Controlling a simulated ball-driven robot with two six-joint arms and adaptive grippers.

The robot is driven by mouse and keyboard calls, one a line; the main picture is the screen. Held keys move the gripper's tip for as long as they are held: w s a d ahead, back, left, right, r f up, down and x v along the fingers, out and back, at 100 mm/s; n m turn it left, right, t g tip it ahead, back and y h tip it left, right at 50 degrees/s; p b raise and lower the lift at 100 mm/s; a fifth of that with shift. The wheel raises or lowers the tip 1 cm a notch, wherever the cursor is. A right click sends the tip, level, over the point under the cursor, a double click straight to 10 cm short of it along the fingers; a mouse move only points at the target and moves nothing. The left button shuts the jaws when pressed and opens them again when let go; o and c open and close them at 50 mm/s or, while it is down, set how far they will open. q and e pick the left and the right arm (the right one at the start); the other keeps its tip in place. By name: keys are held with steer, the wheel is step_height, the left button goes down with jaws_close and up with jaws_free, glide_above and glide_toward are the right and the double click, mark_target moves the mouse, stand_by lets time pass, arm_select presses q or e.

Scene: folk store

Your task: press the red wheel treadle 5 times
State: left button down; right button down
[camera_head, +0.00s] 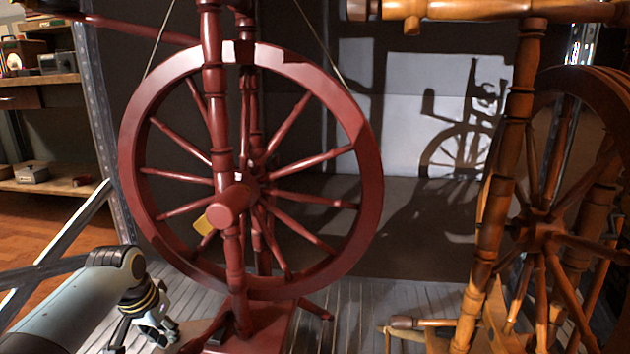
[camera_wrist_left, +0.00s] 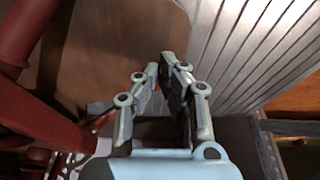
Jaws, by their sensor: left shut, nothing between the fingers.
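The red spinning wheel (camera_head: 365,150) stands upright on the slatted floor in the head view, with a red base (camera_head: 262,335) at the bottom edge. In the left wrist view, a flat brown board (camera_wrist_left: 115,50) with a rounded corner, which looks like the treadle, lies beyond my fingers beside red turned posts (camera_wrist_left: 30,95). My left gripper (camera_head: 168,332) is low, just left of the red base. It is shut and empty, and its fingers (camera_wrist_left: 161,66) point toward the board's edge. I cannot tell whether they touch it. My right gripper is not in view.
An orange-brown wooden spinning wheel (camera_head: 500,180) stands at the right. A shelf (camera_head: 45,80) with small boxes stands at the far left, behind a metal post (camera_head: 95,120). Slatted floor (camera_head: 360,310) lies open between the two wheels.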

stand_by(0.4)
arm_select(q)
steer(key=shift+f+b, duration=0.3)
steer(key=shift+f, duration=0.3)
